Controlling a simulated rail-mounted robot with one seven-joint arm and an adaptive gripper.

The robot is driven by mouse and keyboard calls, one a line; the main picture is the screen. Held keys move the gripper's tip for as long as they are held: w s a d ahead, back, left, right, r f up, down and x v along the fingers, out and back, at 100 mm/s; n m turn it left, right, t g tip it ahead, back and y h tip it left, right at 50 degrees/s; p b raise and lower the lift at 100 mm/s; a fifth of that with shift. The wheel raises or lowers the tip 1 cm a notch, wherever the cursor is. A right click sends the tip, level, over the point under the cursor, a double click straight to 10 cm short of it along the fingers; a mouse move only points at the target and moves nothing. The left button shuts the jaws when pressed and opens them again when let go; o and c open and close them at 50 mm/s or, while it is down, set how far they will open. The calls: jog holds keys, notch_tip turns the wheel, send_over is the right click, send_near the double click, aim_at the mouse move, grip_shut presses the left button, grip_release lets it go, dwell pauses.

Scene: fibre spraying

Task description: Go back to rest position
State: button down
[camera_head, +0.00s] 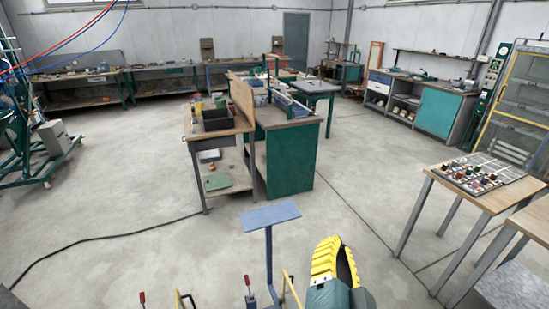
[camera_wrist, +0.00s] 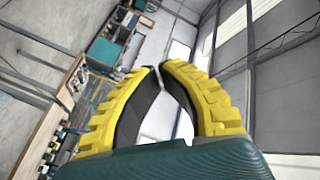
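My gripper (camera_head: 338,245) shows at the bottom of the head view, right of centre, with yellow ribbed fingers that have black inner pads. It points up and away from the camera, over open floor. In the wrist view my gripper (camera_wrist: 158,68) has its two curved fingers bowed toward each other, with the tips all but meeting. Nothing is held between them; only background shows through the gap.
A small blue-grey plate on a post (camera_head: 271,216) stands just left of my gripper, with red-handled clamps (camera_head: 247,283) below. A wooden table (camera_head: 490,198) with a board of small coloured pieces (camera_head: 478,172) is at right. A green-sided workbench (camera_head: 291,158) stands ahead. Floor between is clear.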

jog(key=s+a+r+n+t+y, duration=0.2)
jog(key=s+r+n+t, duration=0.1)
jog(key=s+r+n, duration=0.3)
jog(key=s+a+r+n+t+y, duration=0.15)
jog(key=s+r+n, duration=0.25)
jog(key=r, duration=0.4)
notch_tip(320, 180, up, 18)
jog(key=n+p, duration=0.1)
jog(key=p, duration=1.7)
jog(key=shift+w+f+t, duration=0.2)
jog(key=shift+w+t, duration=0.15)
jog(key=shift+a+h, duration=0.1)
jog(key=shift+h, duration=0.15)
